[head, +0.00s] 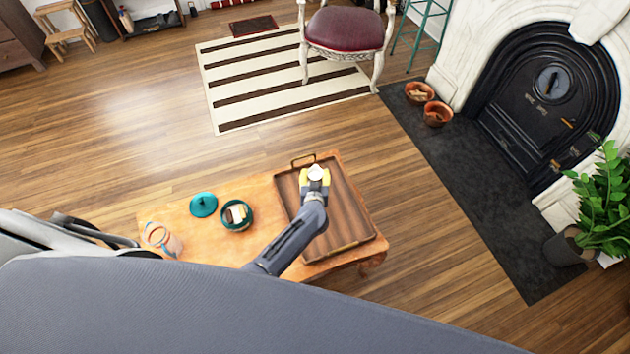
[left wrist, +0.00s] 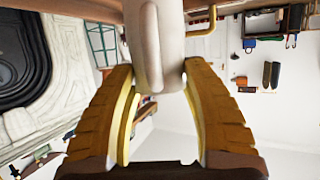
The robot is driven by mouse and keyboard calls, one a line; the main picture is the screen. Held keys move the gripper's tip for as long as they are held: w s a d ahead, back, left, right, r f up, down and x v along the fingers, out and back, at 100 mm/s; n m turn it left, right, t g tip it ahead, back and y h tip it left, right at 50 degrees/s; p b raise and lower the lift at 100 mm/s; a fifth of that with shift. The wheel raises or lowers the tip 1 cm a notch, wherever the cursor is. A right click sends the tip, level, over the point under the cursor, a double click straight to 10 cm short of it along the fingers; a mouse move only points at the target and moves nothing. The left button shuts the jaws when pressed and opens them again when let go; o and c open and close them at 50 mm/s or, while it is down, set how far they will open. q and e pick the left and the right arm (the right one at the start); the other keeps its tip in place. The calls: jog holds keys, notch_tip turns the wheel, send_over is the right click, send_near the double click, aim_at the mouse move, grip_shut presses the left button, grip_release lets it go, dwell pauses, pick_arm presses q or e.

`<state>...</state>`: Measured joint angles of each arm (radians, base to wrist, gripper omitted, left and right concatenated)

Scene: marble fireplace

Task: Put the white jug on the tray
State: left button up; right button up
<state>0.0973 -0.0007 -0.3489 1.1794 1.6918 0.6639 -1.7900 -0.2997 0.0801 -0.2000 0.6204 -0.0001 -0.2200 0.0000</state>
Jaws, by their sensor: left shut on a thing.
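The white jug (head: 316,172) is held by my left gripper (head: 314,181) over the far part of the wooden tray (head: 342,200) in the head view. I cannot tell whether the jug touches the tray. In the left wrist view the jug's pale body (left wrist: 156,45) sits between the two yellow-brown fingers (left wrist: 160,92), which are shut on it. The tray lies on the right part of the wooden table (head: 180,215). My right gripper is not in view.
On the table left of the tray are a teal bowl with pale and brown items (head: 237,215), a teal lid (head: 203,205) and a clear glass vessel (head: 163,240). A chair (head: 345,30) stands beyond, a fireplace (head: 545,85) to the right.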

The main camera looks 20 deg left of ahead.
pick_arm(q)
jog(key=shift+f, duration=1.6)
jog(key=shift+f, duration=0.1)
jog(key=o, duration=1.4)
jog(key=shift+o, duration=0.2)
jog(key=v, duration=1.2)
